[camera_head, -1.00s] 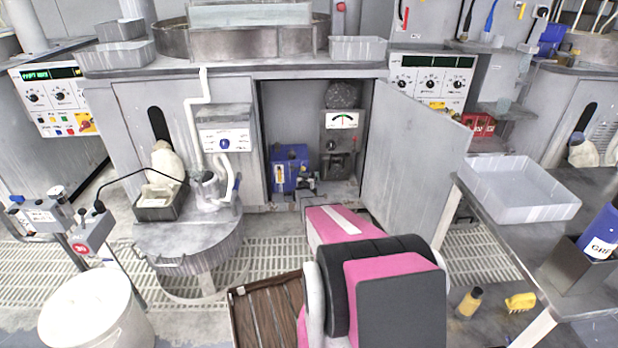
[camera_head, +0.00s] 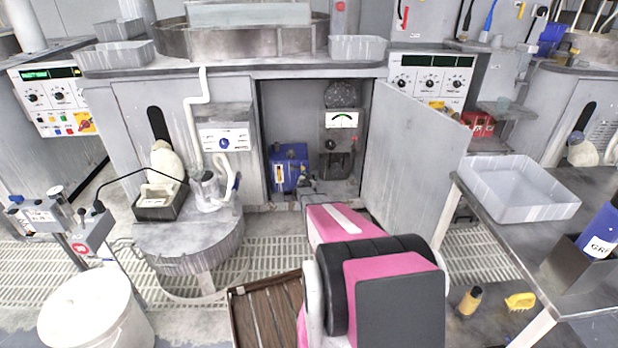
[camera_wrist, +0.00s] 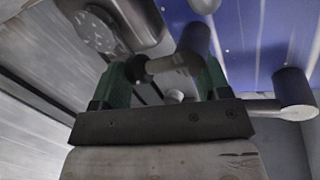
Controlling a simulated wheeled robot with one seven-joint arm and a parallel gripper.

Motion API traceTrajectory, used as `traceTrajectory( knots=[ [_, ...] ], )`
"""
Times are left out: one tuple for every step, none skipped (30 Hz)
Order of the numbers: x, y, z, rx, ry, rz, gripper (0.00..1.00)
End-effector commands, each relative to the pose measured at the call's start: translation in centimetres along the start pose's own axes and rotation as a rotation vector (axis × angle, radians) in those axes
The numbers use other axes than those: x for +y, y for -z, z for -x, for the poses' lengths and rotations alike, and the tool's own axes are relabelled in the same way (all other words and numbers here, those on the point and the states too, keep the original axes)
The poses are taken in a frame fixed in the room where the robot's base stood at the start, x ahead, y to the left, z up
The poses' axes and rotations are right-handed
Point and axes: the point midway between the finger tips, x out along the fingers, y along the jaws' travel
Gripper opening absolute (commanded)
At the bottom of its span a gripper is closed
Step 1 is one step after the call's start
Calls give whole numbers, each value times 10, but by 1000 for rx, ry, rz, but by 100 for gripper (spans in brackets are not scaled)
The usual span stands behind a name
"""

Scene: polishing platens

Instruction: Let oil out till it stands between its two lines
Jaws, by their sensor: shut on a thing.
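A blue oil tank (camera_head: 289,167) stands inside the open cabinet. A narrow sight glass (camera_head: 278,174) shows on its front left; its two lines and the oil level are too small to read. My gripper (camera_head: 308,186) is low in front of the tank. In the wrist view the green fingers of my gripper (camera_wrist: 166,80) are shut on a grey tap handle (camera_wrist: 172,63) with a dark end. The blue tank wall (camera_wrist: 262,35) is just behind. How far the tap is turned I cannot tell.
The cabinet door (camera_head: 415,150) stands open on the right. A gauge (camera_head: 341,120) and dark fittings stand beside the tank. A table with a grey tray (camera_head: 520,205) is at the right.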

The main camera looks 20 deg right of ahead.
Motion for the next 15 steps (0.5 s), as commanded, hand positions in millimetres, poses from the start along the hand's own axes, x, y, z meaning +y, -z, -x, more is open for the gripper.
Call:
traceTrajectory(
  knots=[
    [2, -1, 1, -9, -1, -20, 46],
    [2, -2, 1, -12, -1, -28, 46],
    [2, -2, 1, -14, -1, -35, 46],
    [2, -2, 1, -15, -1, -39, 46],
    [3, -2, 1, -16, -1, -40, 46],
    [3, -2, 1, -16, -1, -40, 46],
    [3, -2, 1, -16, -1, -40, 46],
    [3, -2, 1, -16, -1, -40, 46],
    [3, -2, 1, -16, -1, -39, 46],
    [3, -2, 1, -16, -1, -39, 46],
    [3, -2, 1, -16, -1, -39, 46],
    [3, -2, 1, -16, -1, -39, 73],
    [3, -2, 1, -16, -1, -38, 82],
    [3, -2, 1, -16, -1, -38, 92],
    [3, -2, 1, -15, -1, -38, 94]
  ],
)
